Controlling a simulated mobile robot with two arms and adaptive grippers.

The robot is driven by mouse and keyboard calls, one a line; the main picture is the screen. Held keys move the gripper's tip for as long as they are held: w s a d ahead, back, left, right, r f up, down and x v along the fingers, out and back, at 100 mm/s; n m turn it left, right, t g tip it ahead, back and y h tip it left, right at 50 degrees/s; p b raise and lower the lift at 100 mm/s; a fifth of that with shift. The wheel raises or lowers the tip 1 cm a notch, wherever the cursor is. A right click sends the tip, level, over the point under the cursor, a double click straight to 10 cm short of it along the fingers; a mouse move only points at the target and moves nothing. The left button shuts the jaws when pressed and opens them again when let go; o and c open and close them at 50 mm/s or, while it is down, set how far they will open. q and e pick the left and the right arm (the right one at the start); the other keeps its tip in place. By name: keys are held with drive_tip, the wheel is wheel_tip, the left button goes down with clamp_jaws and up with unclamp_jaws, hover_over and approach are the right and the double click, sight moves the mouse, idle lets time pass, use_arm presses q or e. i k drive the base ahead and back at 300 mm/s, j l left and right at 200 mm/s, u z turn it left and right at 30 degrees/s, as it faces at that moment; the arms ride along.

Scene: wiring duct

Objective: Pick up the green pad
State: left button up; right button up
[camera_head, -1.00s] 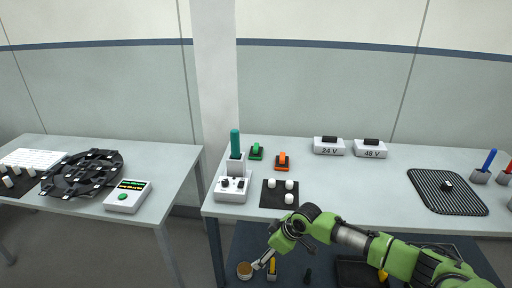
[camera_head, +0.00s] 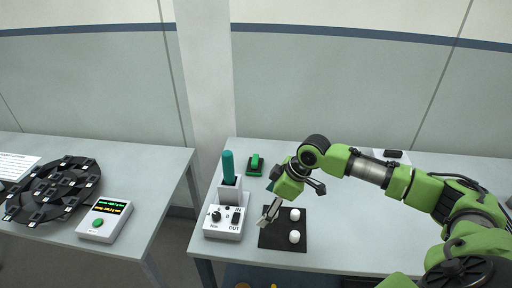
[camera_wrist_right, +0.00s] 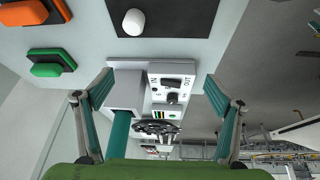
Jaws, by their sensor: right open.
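The green pad (camera_head: 255,160) sits on a black base on the table, behind and right of the white box with the teal handle. It also shows at the left of the right wrist view (camera_wrist_right: 48,66). My right gripper (camera_head: 270,213) is open and empty in front of the green pad, over the left part of the black mat. In the right wrist view, its fingers (camera_wrist_right: 157,84) are spread, and the green pad lies outside them to the left. My left gripper is not in view.
The white control box (camera_head: 224,222) with its upright teal handle (camera_head: 228,166) stands left of my right gripper. White knobs (camera_head: 294,237) sit on the black mat (camera_head: 274,242). An orange pad (camera_wrist_right: 32,12) shows in the wrist view. The left table holds a black ring (camera_head: 52,190) and a white meter (camera_head: 105,219).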

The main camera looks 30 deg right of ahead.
sight(255, 165)
drive_tip(key=i+l, duration=0.8)
drive_tip(key=i, duration=0.05)
